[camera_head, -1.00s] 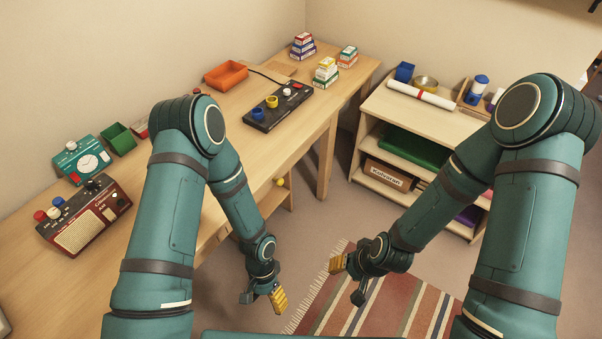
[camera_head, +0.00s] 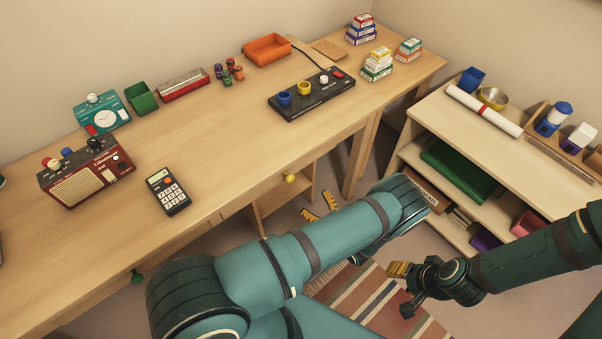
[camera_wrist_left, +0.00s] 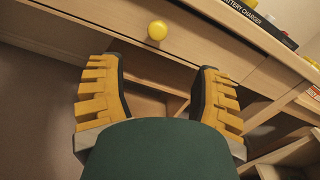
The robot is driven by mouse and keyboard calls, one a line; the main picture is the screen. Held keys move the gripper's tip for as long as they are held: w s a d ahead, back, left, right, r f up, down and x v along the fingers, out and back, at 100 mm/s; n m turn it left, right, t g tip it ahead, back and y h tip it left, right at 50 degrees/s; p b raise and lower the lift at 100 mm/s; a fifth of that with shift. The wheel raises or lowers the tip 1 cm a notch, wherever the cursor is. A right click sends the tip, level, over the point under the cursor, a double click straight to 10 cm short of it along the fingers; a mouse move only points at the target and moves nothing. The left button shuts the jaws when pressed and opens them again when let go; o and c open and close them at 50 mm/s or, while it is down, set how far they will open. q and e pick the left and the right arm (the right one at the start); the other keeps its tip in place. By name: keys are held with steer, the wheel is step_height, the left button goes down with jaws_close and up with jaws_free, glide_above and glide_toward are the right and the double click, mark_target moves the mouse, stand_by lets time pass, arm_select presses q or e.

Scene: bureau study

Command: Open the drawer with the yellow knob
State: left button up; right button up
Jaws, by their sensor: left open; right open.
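The yellow knob (camera_head: 290,178) sits on the front of a drawer under the desk's front edge in the head view. It also shows in the left wrist view (camera_wrist_left: 157,30), on the pale wooden drawer front (camera_wrist_left: 105,22), which looks closed. My left gripper (camera_head: 320,205) is open and empty, just right of and below the knob in the head view, partly hidden by my left arm. In the left wrist view its two yellow-padded fingers point toward the drawer, with the knob beyond the gap, apart from them. My right gripper (camera_head: 403,289) is open and empty above the rug.
A green knob (camera_head: 137,277) is further left under the desk (camera_head: 240,150). On top are a calculator (camera_head: 168,191), a radio (camera_head: 87,172) and a black panel (camera_head: 312,95). A low shelf (camera_head: 455,110) stands at the right; a striped rug (camera_head: 370,300) covers the floor.

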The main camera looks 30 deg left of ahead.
mark_target(292, 180)
arm_select(q)
steer(key=x, duration=1.3)
steer(key=shift+s+a, duration=0.15)
steer(key=shift+a, duration=0.25)
jaws_close()
